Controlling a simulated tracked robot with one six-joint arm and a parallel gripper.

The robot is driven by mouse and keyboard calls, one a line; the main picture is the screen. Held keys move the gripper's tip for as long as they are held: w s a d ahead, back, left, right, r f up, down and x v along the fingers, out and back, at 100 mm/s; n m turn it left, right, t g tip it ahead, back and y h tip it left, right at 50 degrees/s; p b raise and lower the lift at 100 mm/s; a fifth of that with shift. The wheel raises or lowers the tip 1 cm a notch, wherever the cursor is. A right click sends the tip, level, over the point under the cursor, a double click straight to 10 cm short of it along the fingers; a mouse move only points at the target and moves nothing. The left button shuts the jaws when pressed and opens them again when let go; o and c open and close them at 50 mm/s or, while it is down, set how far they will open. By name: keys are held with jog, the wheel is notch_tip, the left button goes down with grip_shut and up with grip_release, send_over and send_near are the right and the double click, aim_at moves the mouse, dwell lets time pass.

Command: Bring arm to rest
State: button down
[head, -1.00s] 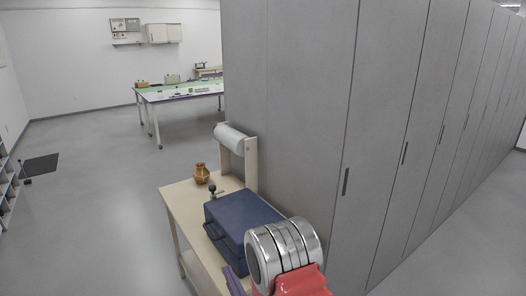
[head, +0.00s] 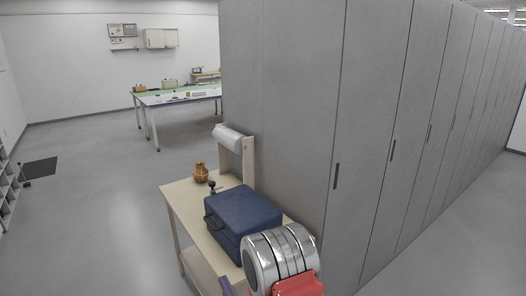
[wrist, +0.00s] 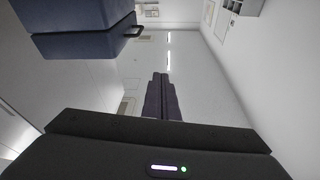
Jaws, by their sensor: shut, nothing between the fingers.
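My gripper (wrist: 160,77) shows in the wrist view as two dark purple fingers pressed together, with nothing between them. Beyond the fingertips are a pale wall and bright light strips, and the fingers touch nothing. In the head view my arm's silver joint and red link rise at the bottom, in front of the right end of a wooden bench (head: 182,191). A purple piece of my arm or gripper shows at the bottom edge; the fingertips cannot be made out there.
A blue case (head: 243,213) lies on the bench beside my arm; a blue case (wrist: 75,22) also shows in the wrist view. A brown jug (head: 200,172) and a paper roll (head: 233,138) stand behind. Grey cabinets (head: 300,110) border the right. The left floor (head: 90,200) is mostly clear.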

notch_tip(320, 180, down, 14)
jog(key=d+g+h, duration=0.1)
jog(key=g+h, duration=0.4)
jog(key=g, duration=0.1)
jog(key=s+d+g+h, duration=0.3)
jog(key=s+d+g, duration=0.2)
jog(key=d, duration=0.2)
jog(key=s+d+r+m+h, duration=0.1)
jog(key=s+d+r, duration=0.5)
jog(key=r, duration=0.5)
jog(key=s+d+r+m+h, duration=0.1)
jog(key=s+d+r, duration=0.5)
jog(key=r, duration=0.6)
jog(key=s+d+r+m+g+h, duration=0.1)
jog(key=s+d+r+m, duration=0.1)
jog(key=s+d+r, duration=0.4)
jog(key=s+r, duration=0.3)
jog(key=r, duration=0.2)
jog(key=shift+s+d+r+m, duration=0.25)
jog(key=shift+d+r+m, duration=0.05)
jog(key=shift+r, duration=0.1)
